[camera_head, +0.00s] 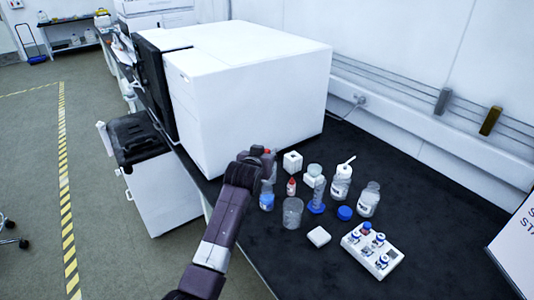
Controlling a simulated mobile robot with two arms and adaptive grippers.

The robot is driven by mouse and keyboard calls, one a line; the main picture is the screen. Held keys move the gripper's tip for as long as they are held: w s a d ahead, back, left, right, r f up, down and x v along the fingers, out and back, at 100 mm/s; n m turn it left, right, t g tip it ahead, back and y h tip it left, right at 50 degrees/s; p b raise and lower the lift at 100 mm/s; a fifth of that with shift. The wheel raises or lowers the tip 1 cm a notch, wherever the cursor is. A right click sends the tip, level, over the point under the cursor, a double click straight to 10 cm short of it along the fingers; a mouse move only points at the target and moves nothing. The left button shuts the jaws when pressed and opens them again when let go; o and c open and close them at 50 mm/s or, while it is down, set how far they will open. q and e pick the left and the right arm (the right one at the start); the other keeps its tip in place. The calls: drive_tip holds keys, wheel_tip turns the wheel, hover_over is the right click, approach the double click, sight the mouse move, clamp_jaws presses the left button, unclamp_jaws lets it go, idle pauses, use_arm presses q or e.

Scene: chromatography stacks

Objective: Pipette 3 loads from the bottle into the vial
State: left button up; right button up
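My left gripper (262,154) is above the bench's near left edge, beside the large white instrument. It is seen from behind, so its fingers and any hold are unclear; a small red spot shows at its tip. A clear, labelled bottle (341,185) stands on the dark bench with a white stick-like piece (348,160), possibly a pipette, at its top. Another clear, labelled bottle (368,200) stands to its right, with a blue cap (345,213) lying nearby. A white rack (357,257) holds several small vials with blue tops (381,262). My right gripper is out of view.
The large white instrument (250,85) blocks the back left. Near the gripper stand a blue-marked bottle (266,199), a beaker (292,213), a red-capped bottle (291,188) and a blue-based cylinder (317,196). A white block (319,237) lies in front. Bench right of the rack is clear.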

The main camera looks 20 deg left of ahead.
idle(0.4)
use_arm(q)
drive_tip(key=shift+p, duration=0.65)
drive_tip(key=shift+c, duration=0.3)
clamp_jaws()
idle(1.0)
drive_tip(key=shift+f, duration=0.1)
drive_tip(key=shift+f+b, duration=3.05)
drive_tip(key=shift+f, duration=2.15)
